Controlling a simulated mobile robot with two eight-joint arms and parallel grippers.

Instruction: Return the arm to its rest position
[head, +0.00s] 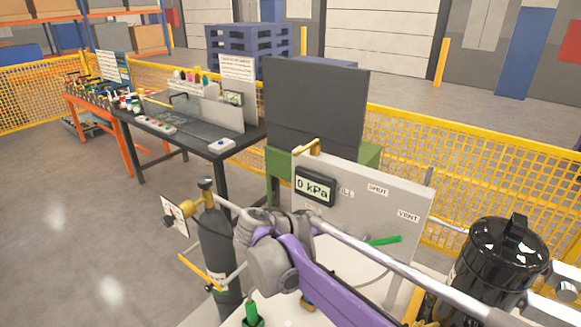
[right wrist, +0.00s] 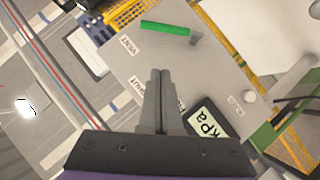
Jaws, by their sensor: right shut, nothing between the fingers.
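My right arm (head: 318,282), with purple and grey links, reaches in from the bottom of the head view, in front of a grey valve panel (head: 345,205). In the right wrist view my right gripper (right wrist: 160,75) is shut and empty, its fingers together over the panel's face. The display reading 0 kPa (head: 315,190) is at the panel's upper left and shows beside the fingers in the wrist view (right wrist: 203,122). A green lever (head: 385,240) on the panel also shows in the wrist view (right wrist: 166,28). My left gripper is in neither view.
A dark gas cylinder (head: 217,250) stands left of the arm. A black glossy vessel (head: 497,255) stands at the right. A dark workbench (head: 165,118) and yellow mesh fence (head: 465,170) lie beyond. The floor at left (head: 75,230) is clear.

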